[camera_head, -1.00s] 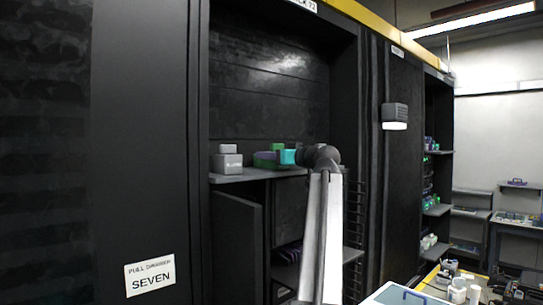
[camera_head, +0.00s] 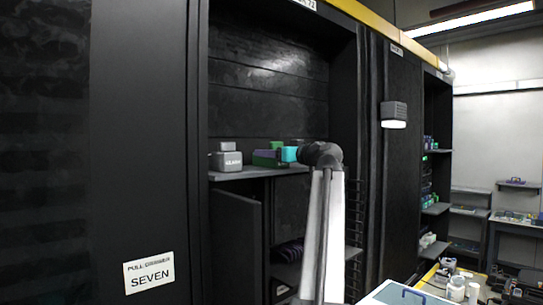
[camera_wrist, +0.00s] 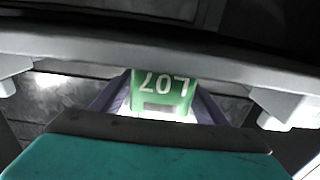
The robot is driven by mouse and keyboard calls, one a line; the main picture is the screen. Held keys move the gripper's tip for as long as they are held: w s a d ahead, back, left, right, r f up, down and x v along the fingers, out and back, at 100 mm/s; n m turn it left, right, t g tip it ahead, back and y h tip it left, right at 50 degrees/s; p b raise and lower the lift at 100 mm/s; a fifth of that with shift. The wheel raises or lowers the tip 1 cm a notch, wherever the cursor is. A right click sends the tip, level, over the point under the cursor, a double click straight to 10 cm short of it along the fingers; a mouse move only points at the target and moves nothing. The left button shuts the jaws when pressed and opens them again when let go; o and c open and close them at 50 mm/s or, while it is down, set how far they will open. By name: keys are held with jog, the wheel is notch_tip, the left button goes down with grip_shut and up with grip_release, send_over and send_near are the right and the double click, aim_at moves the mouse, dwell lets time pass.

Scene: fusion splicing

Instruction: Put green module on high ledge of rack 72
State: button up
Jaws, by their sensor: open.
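A green module (camera_wrist: 162,92) with white digits and a grey patch on its face shows ahead in the wrist view, between purplish side pieces. In the head view, dark green and purple boxes (camera_head: 266,159) sit on the ledge (camera_head: 232,175) of the rack, with a brighter green piece (camera_head: 277,145) behind. My gripper (camera_head: 300,155) is at the ledge's right part, its jaws open and wide apart in the wrist view. A teal block (camera_head: 289,154) shows at the arm's end, and a large teal surface (camera_wrist: 145,160) fills the wrist view's bottom. I cannot tell whether anything touches the green module.
A grey labelled box (camera_head: 227,161) stands at the left of the ledge. Below are an open dark door (camera_head: 236,240) and a lower shelf (camera_head: 287,272). The rack's right post (camera_head: 344,90) is close to my arm. The space above the ledge is clear.

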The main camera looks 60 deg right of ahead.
jog(key=b+v, duration=0.3)
jog(key=v, duration=0.8)
jog(key=shift+b, duration=0.4)
jog(key=shift+w, duration=0.1)
